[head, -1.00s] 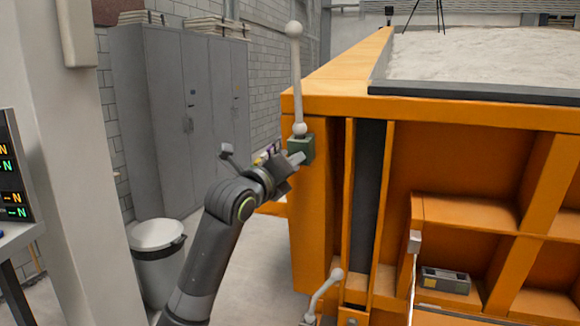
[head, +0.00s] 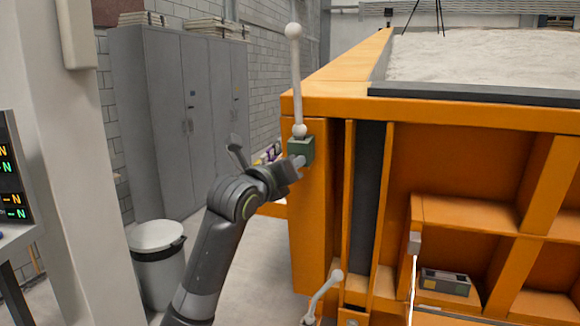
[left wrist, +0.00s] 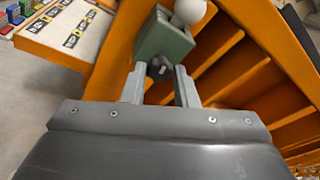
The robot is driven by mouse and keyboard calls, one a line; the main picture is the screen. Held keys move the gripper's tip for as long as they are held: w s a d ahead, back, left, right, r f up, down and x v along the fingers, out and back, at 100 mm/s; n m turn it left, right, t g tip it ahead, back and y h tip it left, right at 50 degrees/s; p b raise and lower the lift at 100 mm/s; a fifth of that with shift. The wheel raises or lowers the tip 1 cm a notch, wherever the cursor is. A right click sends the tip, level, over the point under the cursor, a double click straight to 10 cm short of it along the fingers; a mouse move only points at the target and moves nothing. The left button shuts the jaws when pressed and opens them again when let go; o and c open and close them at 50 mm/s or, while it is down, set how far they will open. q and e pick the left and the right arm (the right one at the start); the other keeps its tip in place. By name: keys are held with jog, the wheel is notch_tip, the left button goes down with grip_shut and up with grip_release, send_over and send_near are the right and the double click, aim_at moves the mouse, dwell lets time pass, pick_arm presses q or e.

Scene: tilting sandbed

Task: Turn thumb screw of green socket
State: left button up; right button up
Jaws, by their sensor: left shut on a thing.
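The green socket (head: 302,149) is fixed at the front left corner of the orange frame. A white rod (head: 296,82) with a ball at each end stands nearly upright on it. In the left wrist view, the green socket (left wrist: 163,40) sits straight ahead, with a white ball (left wrist: 189,10) on it. My left gripper (head: 295,164) is at the socket's lower side; in the left wrist view its fingers (left wrist: 159,77) are on either side of the dark thumb screw (left wrist: 158,68) and shut on it. The screw is hidden in the head view. My right gripper is not in view.
The orange sandbed frame (head: 480,112) fills the right side, with sand (head: 480,55) on top. A second white ball-ended rod (head: 325,290) is low at the frame. A bin (head: 157,262) and grey cabinets (head: 150,120) stand left. A labelled board (left wrist: 70,35) shows in the wrist view.

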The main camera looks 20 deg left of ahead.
pick_arm(q)
jog(key=o, duration=1)
jog(key=s+a+b, duration=0.1)
jog(key=s, duration=0.4)
jog(key=s+a+b, duration=0.1)
jog(key=s, duration=0.5)
jog(key=s+a+b, duration=0.1)
jog(key=s, duration=0.5)
jog(key=shift+a+f+b, duration=0.1)
jog(key=shift+f+b, duration=0.05)
jog(key=shift+b, duration=0.15)
jog(key=shift+w+f, duration=0.1)
